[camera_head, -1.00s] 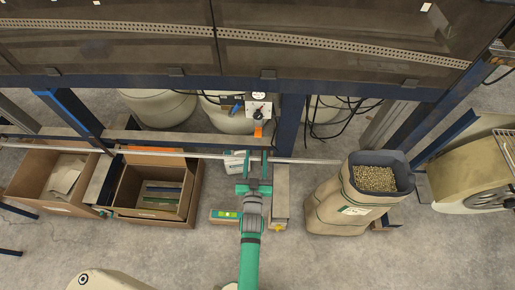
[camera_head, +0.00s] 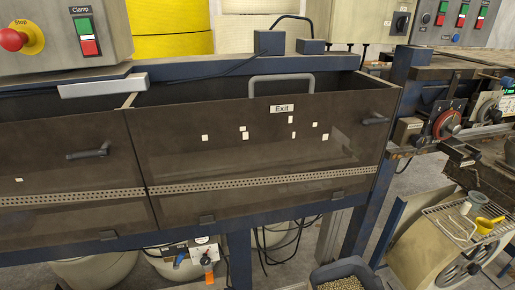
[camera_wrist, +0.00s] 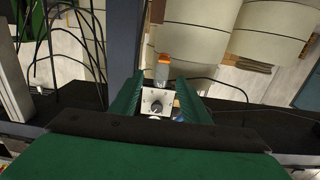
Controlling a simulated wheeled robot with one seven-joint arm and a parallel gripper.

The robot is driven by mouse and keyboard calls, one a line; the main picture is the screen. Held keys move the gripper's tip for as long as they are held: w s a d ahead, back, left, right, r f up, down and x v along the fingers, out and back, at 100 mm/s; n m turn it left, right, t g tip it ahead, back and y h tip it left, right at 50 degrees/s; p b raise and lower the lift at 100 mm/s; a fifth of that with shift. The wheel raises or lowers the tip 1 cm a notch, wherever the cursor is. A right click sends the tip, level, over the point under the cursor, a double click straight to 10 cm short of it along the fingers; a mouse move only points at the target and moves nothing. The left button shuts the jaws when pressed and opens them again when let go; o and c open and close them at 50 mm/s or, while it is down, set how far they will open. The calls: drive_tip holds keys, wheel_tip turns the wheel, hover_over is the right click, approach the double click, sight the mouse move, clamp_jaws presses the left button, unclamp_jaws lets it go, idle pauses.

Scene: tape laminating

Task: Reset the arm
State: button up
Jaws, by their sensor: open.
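My gripper (camera_wrist: 160,100) shows in the wrist view with its two green fingers spread apart and nothing held between them. Beyond the fingers is a small white control box (camera_wrist: 157,103) with a dark knob and an orange-topped part (camera_wrist: 163,70). The head view now looks higher, and my arm and gripper are out of that picture. There the same control box (camera_head: 201,248) hangs below the machine's lower frame.
The dark machine panel marked Exit (camera_head: 260,150) fills the middle of the head view. A bin of pellets (camera_head: 347,280) stands at the bottom. A wire rack (camera_head: 465,228) is at right. Cables (camera_wrist: 62,45) hang near my gripper, and pale rolls (camera_wrist: 195,30) lie beyond.

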drive_tip(key=s+d+r+m+h, duration=0.1)
drive_tip(key=s+d+r, duration=0.3)
drive_tip(key=s, duration=0.6)
drive_tip(key=s+d+r+m+g+h, duration=0.1)
drive_tip(key=s+d+r, duration=0.4)
drive_tip(key=s, duration=0.5)
drive_tip(key=s+d+r+m+h, duration=0.1)
drive_tip(key=s+d+r, duration=0.3)
drive_tip(key=s, duration=0.6)
drive_tip(key=shift+d+r+g+h, duration=0.3)
drive_tip(key=shift+d+g+h, duration=0.1)
drive_tip(key=shift+d+h, duration=0.45)
